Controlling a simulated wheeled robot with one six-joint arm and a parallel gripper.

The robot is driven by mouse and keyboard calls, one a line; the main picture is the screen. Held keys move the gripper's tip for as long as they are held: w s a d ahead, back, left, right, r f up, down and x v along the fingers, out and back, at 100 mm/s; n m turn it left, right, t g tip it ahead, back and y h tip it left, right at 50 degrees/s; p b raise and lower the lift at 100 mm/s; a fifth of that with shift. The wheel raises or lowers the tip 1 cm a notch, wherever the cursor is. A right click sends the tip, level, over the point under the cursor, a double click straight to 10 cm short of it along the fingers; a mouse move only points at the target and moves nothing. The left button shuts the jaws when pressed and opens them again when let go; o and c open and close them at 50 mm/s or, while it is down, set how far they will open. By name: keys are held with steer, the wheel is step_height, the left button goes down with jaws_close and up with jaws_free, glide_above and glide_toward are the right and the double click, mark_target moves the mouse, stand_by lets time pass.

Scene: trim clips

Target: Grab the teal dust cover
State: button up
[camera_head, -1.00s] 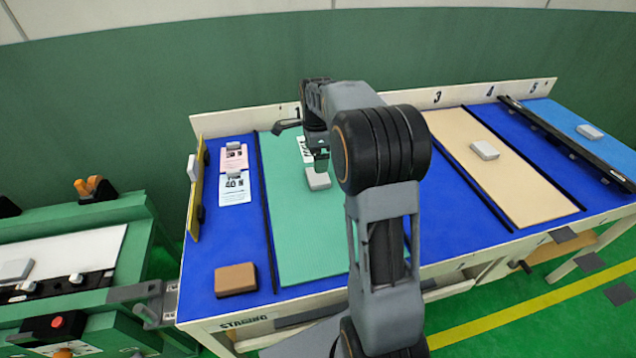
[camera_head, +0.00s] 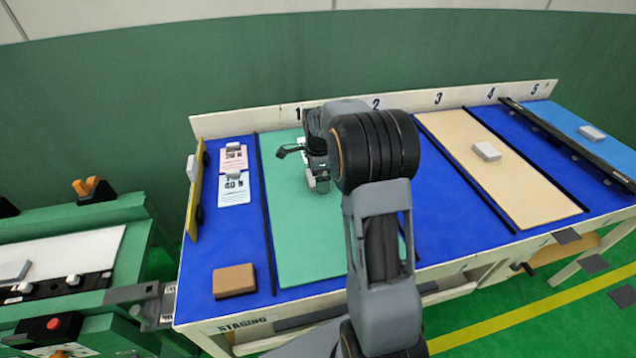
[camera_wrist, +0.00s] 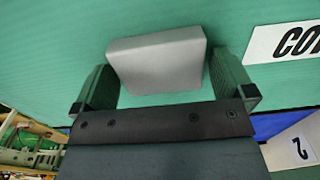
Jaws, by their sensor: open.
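The teal dust cover (camera_head: 300,245) is a flat teal panel lying on the blue table in bay 1. It fills most of the wrist view (camera_wrist: 60,40). A light grey block (camera_wrist: 158,60) sits on it like a grip. My gripper (camera_head: 318,184) is over the panel at this block and hides most of it in the head view. In the wrist view my gripper (camera_wrist: 165,62) is open, with one finger on each side of the grey block. A gap shows beside the block on each side, so the fingers do not look closed on it.
A brown block (camera_head: 234,280) lies left of the panel. Pink and pale blue cards (camera_head: 234,189) lie further back. A tan panel (camera_head: 510,190) with a grey block lies in the right bays. Black rails divide the table. A green bench (camera_head: 120,210) stands left.

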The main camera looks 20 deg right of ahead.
steer(key=shift+c, duration=0.3)
steer(key=c, duration=0.9)
steer(key=shift+r, duration=0.1)
